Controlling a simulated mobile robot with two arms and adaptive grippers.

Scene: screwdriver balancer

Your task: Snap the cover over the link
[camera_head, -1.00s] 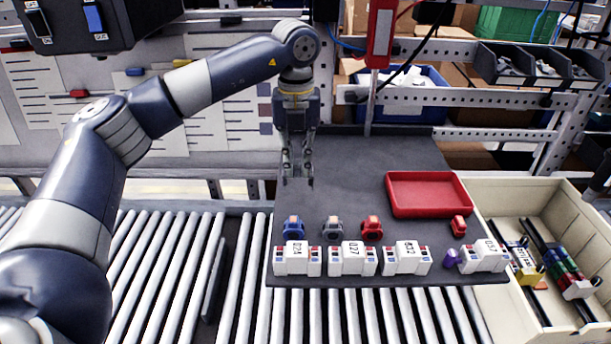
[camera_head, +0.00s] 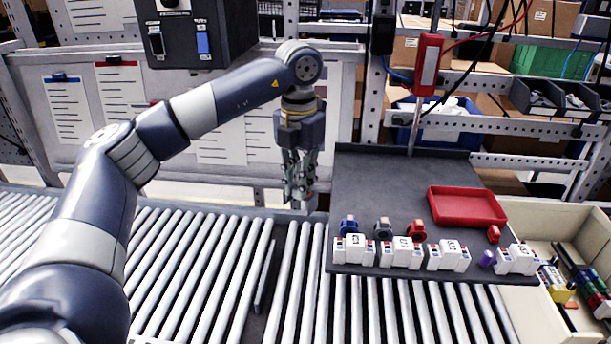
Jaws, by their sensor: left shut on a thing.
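My left gripper (camera_head: 299,200) points down beside the left edge of the dark work board (camera_head: 375,180), above the rollers' far side. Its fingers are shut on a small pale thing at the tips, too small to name. On the board's front stand several white labelled blocks, among them the left one (camera_head: 354,250), the second (camera_head: 401,252) and the right one (camera_head: 516,260). Behind them sit a blue part (camera_head: 348,226), a grey part (camera_head: 383,228) and a red part (camera_head: 416,230). I cannot tell which piece is the cover or the link. My right gripper is out of view.
A red tray (camera_head: 467,207) lies on the board's right side. A small red part (camera_head: 493,234) and a purple part (camera_head: 487,258) are near the right block. A cream bin (camera_head: 550,325) with coloured parts stands at the right. Rollers (camera_head: 190,260) at the left are clear.

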